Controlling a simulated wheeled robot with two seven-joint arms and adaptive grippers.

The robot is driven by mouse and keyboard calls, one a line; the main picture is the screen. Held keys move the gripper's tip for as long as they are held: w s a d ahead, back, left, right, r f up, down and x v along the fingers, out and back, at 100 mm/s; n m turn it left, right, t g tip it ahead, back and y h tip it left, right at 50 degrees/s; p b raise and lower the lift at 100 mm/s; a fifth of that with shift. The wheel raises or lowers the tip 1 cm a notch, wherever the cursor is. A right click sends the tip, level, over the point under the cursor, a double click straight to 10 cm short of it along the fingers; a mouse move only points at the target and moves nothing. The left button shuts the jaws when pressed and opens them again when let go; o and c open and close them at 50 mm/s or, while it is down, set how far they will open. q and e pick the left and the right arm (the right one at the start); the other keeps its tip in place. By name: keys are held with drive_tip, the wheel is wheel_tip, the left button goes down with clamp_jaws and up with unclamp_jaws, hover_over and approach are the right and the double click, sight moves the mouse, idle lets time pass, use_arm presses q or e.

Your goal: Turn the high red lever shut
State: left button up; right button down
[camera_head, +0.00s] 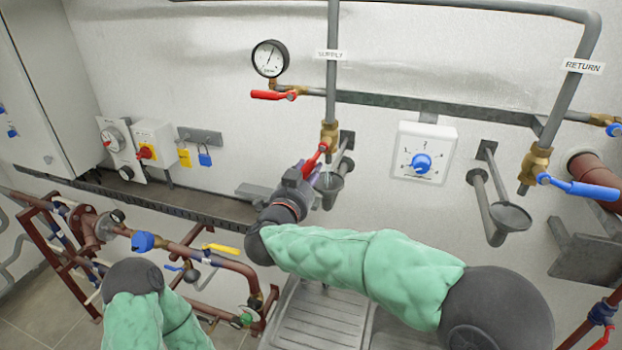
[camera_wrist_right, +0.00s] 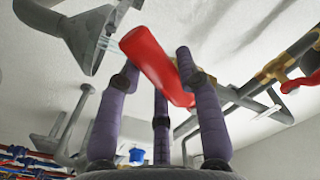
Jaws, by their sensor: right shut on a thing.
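The red lever (camera_head: 315,160) sits on the brass valve (camera_head: 329,136) at the lower end of the pipe labelled SUPPLY. It slants down and left from the valve. My right gripper (camera_head: 305,175) is shut on this lever; in the right wrist view the red lever (camera_wrist_right: 150,62) lies between the purple fingers (camera_wrist_right: 165,80). A funnel (camera_head: 329,188) is below the valve, partly behind the gripper. Pale streaks, perhaps water, show at the funnel mouth. My left arm shows at bottom left, but its gripper is not visible.
A second red lever (camera_head: 268,95) lies level under the pressure gauge (camera_head: 270,58). A blue lever (camera_head: 580,188) is on the RETURN pipe (camera_head: 570,90). A white dial box (camera_head: 423,152) is on the wall right of the gripper. A steel drainer (camera_head: 315,322) is below my right arm.

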drive_tip(key=m, duration=0.1)
drive_tip(key=a+b, duration=0.1)
drive_tip(key=m+b, duration=0.1)
drive_tip(key=shift+w+a+r+m, duration=0.2)
drive_tip(key=shift+w+r+m, duration=0.05)
drive_tip(key=shift+r+m, duration=0.1)
drive_tip(key=m+b, duration=0.1)
drive_tip(key=a+r+m+b, duration=0.1)
drive_tip(key=shift+w+r+m, duration=0.15)
drive_tip(key=shift+m, duration=0.2)
drive_tip(key=r+m+b, duration=0.1)
drive_tip(key=a+r+m+b, duration=0.1)
drive_tip(key=m, duration=0.1)
drive_tip(key=shift+w, duration=0.15)
drive_tip(key=shift+w+a+r+m+b, duration=0.15)
drive_tip(key=shift+r+m+b, duration=0.65)
drive_tip(key=shift+m, duration=0.9)
drive_tip(key=shift+r, duration=0.3)
drive_tip(key=c, duration=0.8)
unclamp_jaws()
drive_tip(key=shift+a+f, duration=0.1)
